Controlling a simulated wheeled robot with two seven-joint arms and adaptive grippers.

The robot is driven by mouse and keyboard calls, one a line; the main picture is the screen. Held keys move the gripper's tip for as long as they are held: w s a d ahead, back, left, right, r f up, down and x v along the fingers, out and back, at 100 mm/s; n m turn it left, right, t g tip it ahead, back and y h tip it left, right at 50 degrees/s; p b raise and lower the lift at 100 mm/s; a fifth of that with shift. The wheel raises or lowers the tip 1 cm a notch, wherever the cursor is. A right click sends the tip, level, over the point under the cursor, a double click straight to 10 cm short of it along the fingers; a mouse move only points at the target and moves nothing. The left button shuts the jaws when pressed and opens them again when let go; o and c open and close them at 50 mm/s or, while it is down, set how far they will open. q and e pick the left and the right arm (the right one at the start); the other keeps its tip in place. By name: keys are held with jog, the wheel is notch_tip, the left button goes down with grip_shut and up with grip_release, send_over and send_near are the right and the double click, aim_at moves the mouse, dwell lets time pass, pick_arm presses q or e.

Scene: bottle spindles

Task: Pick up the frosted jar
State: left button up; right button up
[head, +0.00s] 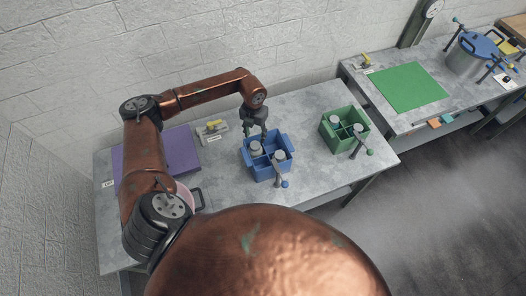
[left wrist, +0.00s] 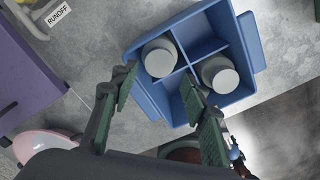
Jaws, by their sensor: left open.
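A blue divided crate (head: 268,170) stands on the grey table and holds two grey-lidded containers in separate compartments. One container (head: 256,148) is at the crate's back left, and the other (head: 279,155) is to its right. In the left wrist view they show as a pale jar (left wrist: 160,58) and a second jar (left wrist: 220,75). I cannot tell for sure which one is frosted. My left gripper (head: 254,130) is open and empty, above the crate's back edge by the back-left container. In the left wrist view its fingers (left wrist: 158,82) reach toward that jar, apart from it.
A green crate (head: 342,143) with containers stands to the right. A purple mat (head: 180,148) and a yellow-handled fixture (head: 213,128) are to the left. A pink round vessel (left wrist: 45,146) is near my left arm. A second table with a green mat (head: 408,87) and a pot (head: 468,62) is farther right.

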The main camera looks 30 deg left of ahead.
aim_at(255, 145)
pick_arm(q)
jog(key=shift+f, duration=0.75)
notch_tip(255, 145, down, 4)
jog(key=shift+s+f+p, duration=0.15)
jog(key=shift+p, duration=0.8)
jog(key=shift+f, duration=0.2)
pick_arm(e)
jog(key=shift+w+d+r, duration=0.1)
jog(key=shift+d+r, duration=0.15)
jog(key=shift+r, duration=0.3)
jog(key=shift+w+d+r, duration=0.1)
jog(key=shift+d+r, duration=0.1)
jog(key=shift+r, duration=0.3)
pick_arm(q)
jog(key=c, duration=0.6)
grip_shut()
pick_arm(e)
jog(key=shift+a, duration=0.3)
